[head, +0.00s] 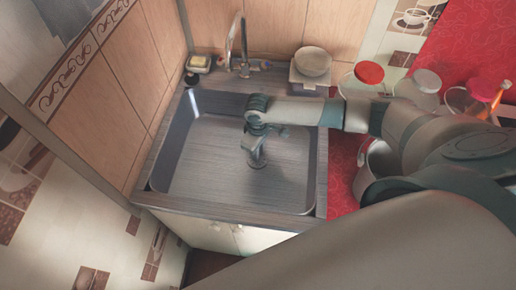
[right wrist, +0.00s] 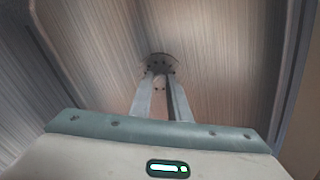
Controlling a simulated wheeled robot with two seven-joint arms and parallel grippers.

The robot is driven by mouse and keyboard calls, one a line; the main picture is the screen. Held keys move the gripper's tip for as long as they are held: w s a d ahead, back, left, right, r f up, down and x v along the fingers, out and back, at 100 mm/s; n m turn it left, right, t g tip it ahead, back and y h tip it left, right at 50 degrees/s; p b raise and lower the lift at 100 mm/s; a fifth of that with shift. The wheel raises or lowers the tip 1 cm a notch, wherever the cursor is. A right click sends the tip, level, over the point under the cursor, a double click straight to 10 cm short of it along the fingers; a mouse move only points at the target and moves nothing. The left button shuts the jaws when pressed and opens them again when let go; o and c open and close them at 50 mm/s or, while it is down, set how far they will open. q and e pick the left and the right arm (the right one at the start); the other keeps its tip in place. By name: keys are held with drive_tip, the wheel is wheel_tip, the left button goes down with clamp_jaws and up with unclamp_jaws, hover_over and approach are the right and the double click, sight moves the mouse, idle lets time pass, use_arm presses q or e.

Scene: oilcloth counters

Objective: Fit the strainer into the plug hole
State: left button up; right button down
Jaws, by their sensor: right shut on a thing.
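The sink (head: 187,140) is a grey, brushed rectangular basin set in the counter. My right gripper (head: 257,161) reaches down into it, right of the middle, with its fingertips close to the floor. In the right wrist view the gripper (right wrist: 160,84) is shut on the strainer (right wrist: 158,62), a small round grey disc with dark holes at the fingertips. The sink floor (right wrist: 215,60) lies around and behind the strainer. I cannot tell whether the strainer touches it. The plug hole cannot be made out apart from the strainer. My left gripper is not in view.
A tap (head: 243,55) and a soap dish (head: 199,64) stand behind the basin. A bowl (head: 313,61) sits on a scale-like stand at the back right. Lidded jars (head: 369,74) stand on the red counter to the right. The left half of the basin is clear.

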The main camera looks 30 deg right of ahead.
drive_tip(key=shift+f, duration=0.25)
idle(0.7)
drive_tip(key=c, duration=1.6)
unclamp_jaws()
drive_tip(key=shift+r+p, duration=0.1)
drive_tip(key=shift+p, duration=0.25)
drive_tip(key=shift+r+p, duration=3.95)
drive_tip(key=shift+p, duration=0.3)
drive_tip(key=shift+a, duration=0.1)
